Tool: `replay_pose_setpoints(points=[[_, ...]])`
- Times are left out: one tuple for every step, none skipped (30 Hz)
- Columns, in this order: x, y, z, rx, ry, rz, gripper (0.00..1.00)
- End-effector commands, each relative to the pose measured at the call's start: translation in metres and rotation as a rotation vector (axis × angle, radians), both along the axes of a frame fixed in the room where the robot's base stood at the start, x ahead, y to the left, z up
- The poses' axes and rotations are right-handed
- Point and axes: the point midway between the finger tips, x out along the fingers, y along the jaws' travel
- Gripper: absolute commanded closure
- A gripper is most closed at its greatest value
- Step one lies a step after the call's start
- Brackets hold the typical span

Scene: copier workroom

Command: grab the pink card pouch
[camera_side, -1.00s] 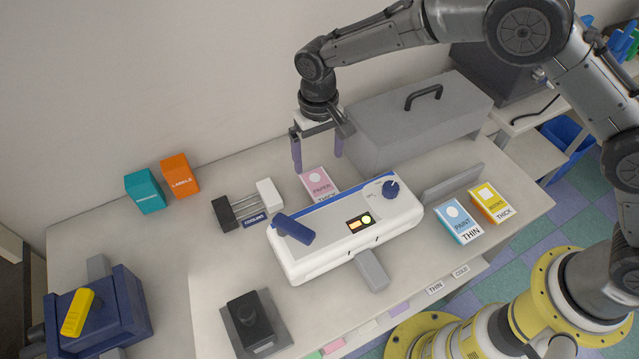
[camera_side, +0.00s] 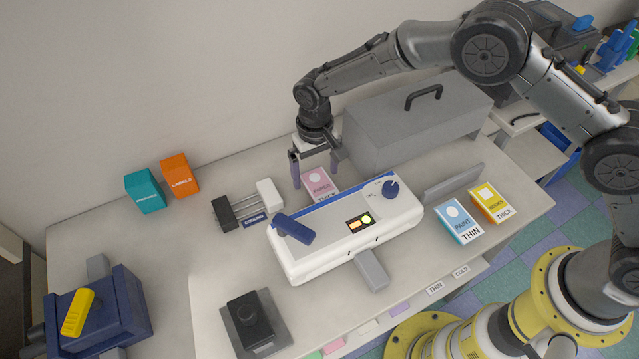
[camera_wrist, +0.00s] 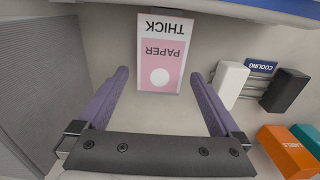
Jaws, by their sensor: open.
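The pink card pouch (camera_side: 318,184), pink with a white border and marked PAPER and THICK, lies on the table behind the white laminator. In the wrist view the pouch (camera_wrist: 163,62) lies ahead of the fingers, roughly centred between them. My gripper (camera_side: 315,178) is open and empty, with its two purple fingers pointing down above the pouch in the side view. In the wrist view the fingers of my gripper (camera_wrist: 163,85) stand on either side, apart from the pouch. The exact height of the fingertips above the table is hard to tell.
The white laminator (camera_side: 318,262) stands just in front of the pouch. A grey box with a handle (camera_side: 400,130) is close on the right. A cooling rack (camera_side: 243,207) is on the left. Orange (camera_side: 180,178) and teal (camera_side: 145,193) boxes stand further left.

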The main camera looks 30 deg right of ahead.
Motion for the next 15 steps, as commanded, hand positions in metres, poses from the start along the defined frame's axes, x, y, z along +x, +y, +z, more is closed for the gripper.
replay_pose_setpoints(points=[[0.0,0.0,-0.0001,0.0,0.0,0.0,0.0],[0.0,0.0,-0.0004,0.0,0.0,0.0,0.0],[0.0,0.0,-0.0007,0.0,0.0,0.0,0.0],[0.0,0.0,-0.0011,0.0,0.0,0.0,0.0],[-0.0001,0.0,-0.0015,0.0,0.0,0.0,0.0],[-0.0001,0.0,-0.0021,0.0,0.0,0.0,0.0],[-0.0001,-0.0001,-0.0025,0.0,0.0,0.0,0.0],[-0.0001,-0.0001,-0.0029,0.0,0.001,0.0,0.0],[-0.0001,-0.0001,-0.0035,0.0,0.001,0.0,0.0],[-0.0001,-0.0001,-0.0038,0.0,0.001,0.0,0.0],[-0.0001,0.0,-0.0041,0.0,0.001,0.0,0.0],[-0.0001,0.0,-0.0045,0.0,0.0,0.0,0.0],[0.0,0.0,-0.0046,0.0,0.0,0.0,0.0],[0.0,0.0,-0.0047,0.0,0.0,0.0,0.0],[0.0,0.0,-0.0048,0.0,0.0,0.0,0.0]])
